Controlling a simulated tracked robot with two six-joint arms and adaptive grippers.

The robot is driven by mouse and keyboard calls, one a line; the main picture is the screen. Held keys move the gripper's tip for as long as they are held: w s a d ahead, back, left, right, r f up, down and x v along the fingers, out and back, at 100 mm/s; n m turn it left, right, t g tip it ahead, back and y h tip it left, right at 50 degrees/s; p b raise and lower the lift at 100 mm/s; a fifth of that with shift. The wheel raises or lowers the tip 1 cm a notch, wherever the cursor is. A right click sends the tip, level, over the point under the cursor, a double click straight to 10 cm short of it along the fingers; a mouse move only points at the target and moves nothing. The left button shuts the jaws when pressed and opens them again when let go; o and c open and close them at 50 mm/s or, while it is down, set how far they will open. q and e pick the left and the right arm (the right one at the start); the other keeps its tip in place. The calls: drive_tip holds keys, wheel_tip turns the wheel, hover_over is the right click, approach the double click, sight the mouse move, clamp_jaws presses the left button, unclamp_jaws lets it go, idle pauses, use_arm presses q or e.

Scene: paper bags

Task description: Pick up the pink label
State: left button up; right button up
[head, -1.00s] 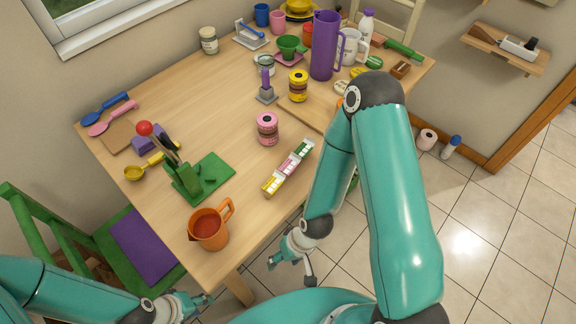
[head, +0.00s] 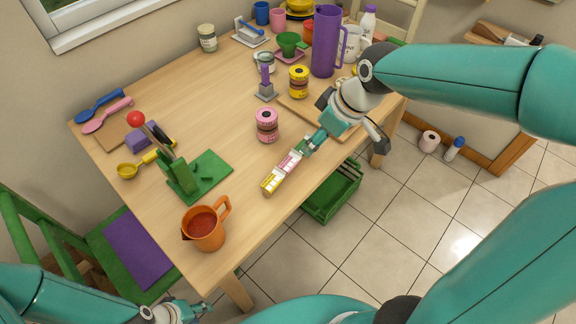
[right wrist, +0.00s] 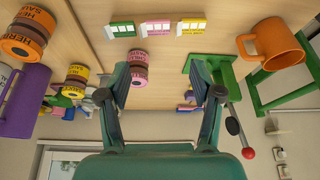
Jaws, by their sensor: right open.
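The pink label (head: 289,162), a small pink and white strip, lies on the table between the yellow label (head: 273,181) and the green label, which my right gripper mostly hides in the head view. In the right wrist view the pink label (right wrist: 160,27) is ahead of the jaws, with the green label (right wrist: 120,30) to its left and the yellow label (right wrist: 192,26) to its right. My right gripper (head: 309,145) is above the green end of the row, open and empty. My left gripper (head: 200,308) is low, off the table's front edge; its jaws are unclear.
An orange jug (head: 205,229) and a green block stand (head: 206,178) are to the left. A purple pitcher (head: 326,42) stands at the back. A green crate (head: 334,194) is below the table's front edge.

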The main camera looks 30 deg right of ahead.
approach(288, 163)
wheel_tip(288, 163, down, 3)
drive_tip(key=shift+w+x, duration=0.2)
drive_tip(key=shift+x, duration=1.05)
drive_tip(key=shift+w+x, duration=0.2)
drive_tip(key=shift+x, duration=1.1)
drive_tip(key=shift+a+r, duration=0.2)
drive_tip(key=shift+r, duration=0.05)
drive_tip(key=c, duration=0.5)
